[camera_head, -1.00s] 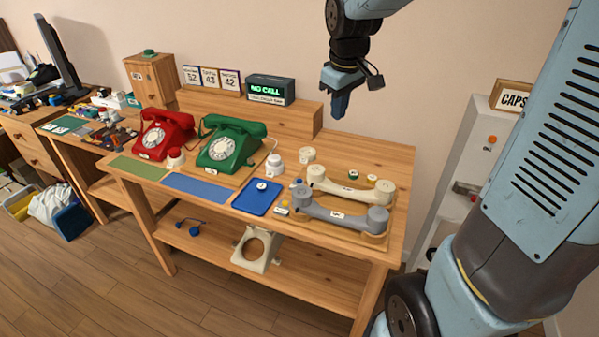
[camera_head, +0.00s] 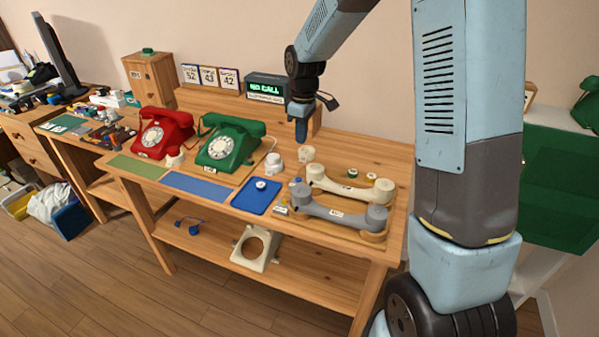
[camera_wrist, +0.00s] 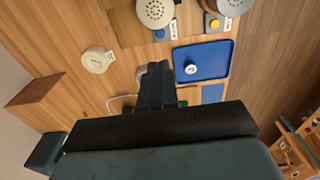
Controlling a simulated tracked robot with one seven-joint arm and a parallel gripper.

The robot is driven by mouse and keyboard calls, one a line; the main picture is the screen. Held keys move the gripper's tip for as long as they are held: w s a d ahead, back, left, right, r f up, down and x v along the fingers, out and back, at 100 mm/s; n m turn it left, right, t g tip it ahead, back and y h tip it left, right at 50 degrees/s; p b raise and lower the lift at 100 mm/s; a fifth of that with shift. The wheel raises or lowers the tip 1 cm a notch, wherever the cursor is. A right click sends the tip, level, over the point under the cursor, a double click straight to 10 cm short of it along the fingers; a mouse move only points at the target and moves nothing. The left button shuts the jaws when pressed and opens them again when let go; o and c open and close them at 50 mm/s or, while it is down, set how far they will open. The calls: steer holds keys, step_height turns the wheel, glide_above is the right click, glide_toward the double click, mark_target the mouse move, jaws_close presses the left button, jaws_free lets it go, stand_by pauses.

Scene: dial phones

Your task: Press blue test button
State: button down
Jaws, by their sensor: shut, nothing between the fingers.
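A small blue button (camera_head: 297,182) sits on the wooden bench beside the left end of the handsets. In the wrist view the blue button (camera_wrist: 159,34) lies beyond my fingertips, with a small white label next to it. A yellow button (camera_head: 284,202) is nearby and also shows in the wrist view (camera_wrist: 214,23). My gripper (camera_head: 301,136) is shut and empty, pointing down above the back part of the bench, apart from the blue button. In the wrist view its closed fingers (camera_wrist: 158,68) partly cover a white round piece.
A blue tray (camera_head: 247,207) holding a white round piece lies left of the buttons. A cream handset (camera_head: 345,190) and a grey handset (camera_head: 335,213) lie to the right. Green (camera_head: 222,150) and red (camera_head: 160,136) phones stand left. A display box (camera_head: 265,88) stands behind.

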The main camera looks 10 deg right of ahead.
mark_target(299, 178)
steer(key=shift+f, duration=0.1)
stand_by(0.3)
steer(key=f, duration=1.4)
steer(key=shift+w+a, duration=0.2)
steer(key=shift+a, duration=0.05)
